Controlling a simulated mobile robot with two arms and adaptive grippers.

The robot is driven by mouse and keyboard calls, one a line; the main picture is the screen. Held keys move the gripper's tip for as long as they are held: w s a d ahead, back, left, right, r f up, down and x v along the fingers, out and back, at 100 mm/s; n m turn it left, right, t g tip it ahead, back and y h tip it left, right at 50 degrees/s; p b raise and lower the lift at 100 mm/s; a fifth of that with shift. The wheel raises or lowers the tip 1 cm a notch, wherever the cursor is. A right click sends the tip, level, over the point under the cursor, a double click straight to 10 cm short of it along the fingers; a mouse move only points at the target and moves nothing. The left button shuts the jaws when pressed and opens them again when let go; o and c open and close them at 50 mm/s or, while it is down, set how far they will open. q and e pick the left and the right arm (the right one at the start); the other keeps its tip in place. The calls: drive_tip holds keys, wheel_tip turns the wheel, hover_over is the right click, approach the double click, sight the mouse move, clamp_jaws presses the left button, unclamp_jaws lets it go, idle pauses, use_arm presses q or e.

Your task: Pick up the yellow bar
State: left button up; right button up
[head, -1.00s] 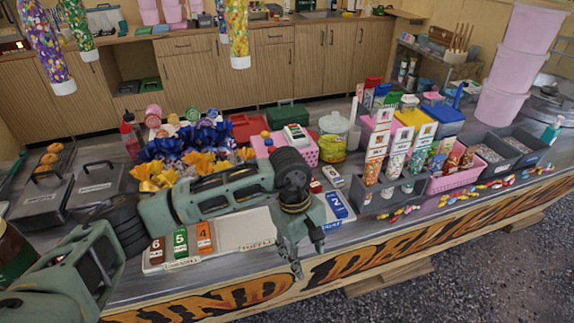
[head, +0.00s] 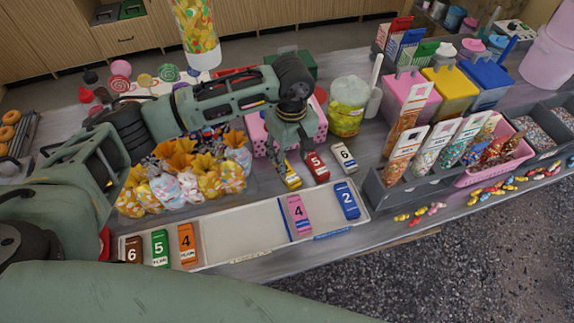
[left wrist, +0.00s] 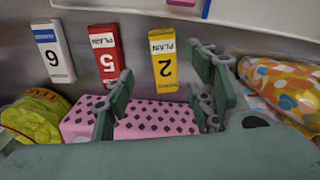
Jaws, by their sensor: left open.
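The yellow bar (head: 292,178), marked 2, lies on the counter behind the long tray, and my left gripper partly covers it in the head view. In the left wrist view the yellow bar (left wrist: 163,64) lies flat between the two spread fingers, with the right finger close to its edge. My left gripper (head: 291,158) is open and empty, pointing down over the bar; its fingers also show in the left wrist view (left wrist: 160,72). I cannot tell whether it touches the bar. My right gripper is not in view.
A red bar (head: 317,167) and a white bar (head: 345,160) lie to the right of the yellow one. A pink dotted box (left wrist: 135,117) stands close by the fingers. The white tray (head: 243,234) holds several bars. Wrapped sweets (head: 190,187) stand left.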

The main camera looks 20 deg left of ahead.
use_arm(q)
drive_tip(key=f+p, duration=0.1)
drive_tip(key=f, duration=0.1)
drive_tip(key=a+f+p, duration=0.1)
drive_tip(key=f, duration=0.1)
drive_tip(key=shift+f, duration=0.6)
drive_tip(key=shift+c, duration=0.3)
clamp_jaws()
drive_tip(key=shift+r, duration=0.1)
